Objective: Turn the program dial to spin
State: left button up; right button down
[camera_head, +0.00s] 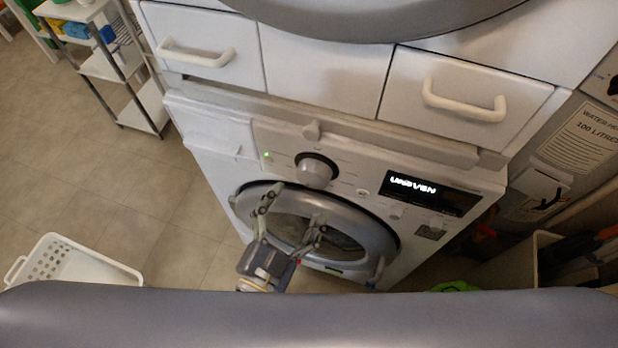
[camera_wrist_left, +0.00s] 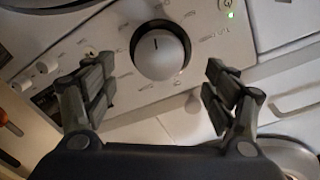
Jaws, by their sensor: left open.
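The white program dial (camera_head: 314,170) sits on the washing machine's top front panel, left of the lit display (camera_head: 433,193). In the left wrist view the dial (camera_wrist_left: 158,54) lies between and beyond my open fingers, with a dark pointer line near its upper edge. The printed labels around it are too blurred to read. My left gripper (camera_head: 292,222) is open in front of the machine's round door (camera_head: 350,226), below the dial in the head view. Its fingers (camera_wrist_left: 160,85) stand apart on both sides of the dial, and I see no contact. My right gripper is not in view.
White drawers with handles (camera_head: 464,101) and a counter overhang the machine. A green light (camera_wrist_left: 231,15) glows on the panel. A white basket (camera_head: 75,262) stands on the floor at left, near a shelf cart (camera_head: 105,65). Shelving crowds the right side.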

aim_at(310, 180)
pick_arm(q)
jog(key=x, duration=0.6)
jog(key=shift+w+p, duration=0.25)
jog(key=shift+p, duration=0.05)
jog(key=shift+c, duration=0.3)
jog(key=c, duration=1)
